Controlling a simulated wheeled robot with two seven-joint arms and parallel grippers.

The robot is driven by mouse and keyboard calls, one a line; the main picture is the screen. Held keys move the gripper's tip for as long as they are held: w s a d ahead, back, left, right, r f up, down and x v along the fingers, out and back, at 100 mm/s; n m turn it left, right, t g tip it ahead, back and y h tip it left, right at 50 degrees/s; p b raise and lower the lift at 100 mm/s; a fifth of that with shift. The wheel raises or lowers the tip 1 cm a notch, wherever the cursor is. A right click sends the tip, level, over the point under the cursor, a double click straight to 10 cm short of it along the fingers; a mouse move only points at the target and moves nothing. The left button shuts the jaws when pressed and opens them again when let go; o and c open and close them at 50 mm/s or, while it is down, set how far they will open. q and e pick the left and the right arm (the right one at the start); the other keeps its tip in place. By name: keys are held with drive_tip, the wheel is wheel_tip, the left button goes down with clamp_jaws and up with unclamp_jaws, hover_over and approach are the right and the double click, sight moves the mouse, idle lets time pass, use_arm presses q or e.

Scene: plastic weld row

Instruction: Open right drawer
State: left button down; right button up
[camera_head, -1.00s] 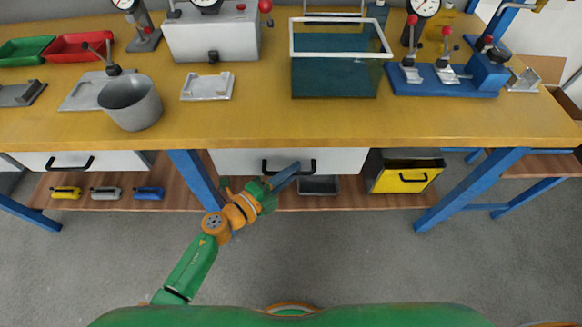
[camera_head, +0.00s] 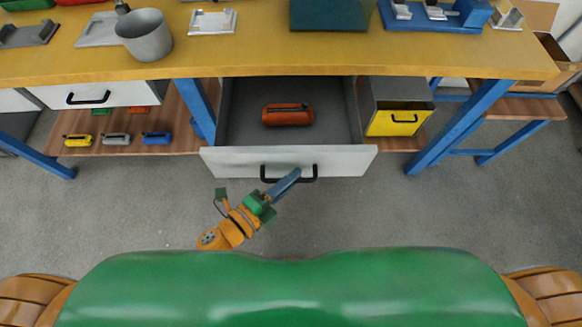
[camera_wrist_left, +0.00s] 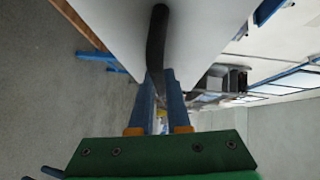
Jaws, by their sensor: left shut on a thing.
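The right drawer (camera_head: 225,160) is pulled well out from under the workbench, and its grey inside shows. Its white front carries a black bar handle (camera_head: 308,172). A red-brown cylindrical object (camera_head: 287,114) lies inside the drawer. My left gripper (camera_head: 292,176) reaches up from below to the drawer front and is shut on the handle. In the left wrist view the dark handle (camera_wrist_left: 156,45) runs down between the blue fingers (camera_wrist_left: 160,90), against the white drawer front (camera_wrist_left: 110,20). My right gripper is not in view.
The left drawer (camera_head: 125,93) is shut. A yellow-fronted box (camera_head: 398,122) stands right of the open drawer. Blue bench legs (camera_head: 465,128) stand at the sides. A grey pot (camera_head: 145,36) is on the bench top (camera_head: 250,62). The grey floor in front is clear.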

use_arm(q)
drive_tip(key=shift+s, duration=0.75)
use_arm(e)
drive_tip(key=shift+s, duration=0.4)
use_arm(q)
drive_tip(key=c, duration=0.9)
unclamp_jaws()
drive_tip(key=f+v, duration=0.1)
drive_tip(key=v, duration=0.6)
drive_tip(key=shift+r, duration=0.45)
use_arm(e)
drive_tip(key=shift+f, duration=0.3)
